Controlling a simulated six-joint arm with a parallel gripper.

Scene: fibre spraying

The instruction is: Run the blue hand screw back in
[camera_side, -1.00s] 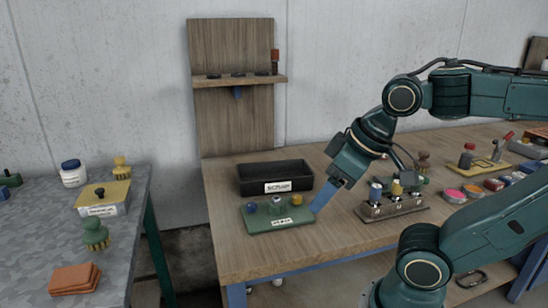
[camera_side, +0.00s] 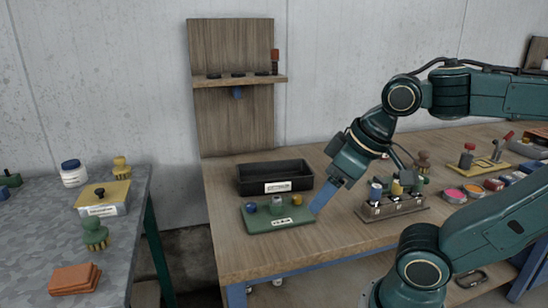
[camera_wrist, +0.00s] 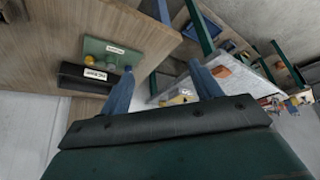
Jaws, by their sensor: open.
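A green plate (camera_side: 285,225) with a white label lies on the wooden table near its front left. Three knobs stand in a row along its back: a blue hand screw (camera_side: 250,208) at the left, a grey-green one (camera_side: 277,203) in the middle and a yellow one (camera_side: 297,200) at the right. I cannot tell how far the blue one is screwed in. My gripper (camera_side: 322,199) points down at the plate's right end, apart from the blue screw. In the wrist view my gripper (camera_wrist: 163,80) has its blue fingers spread with nothing between them. The plate (camera_wrist: 140,60) shows beyond the left finger.
A black labelled bin (camera_side: 255,183) stands behind the plate. A wooden board with a shelf (camera_side: 232,80) rises behind.

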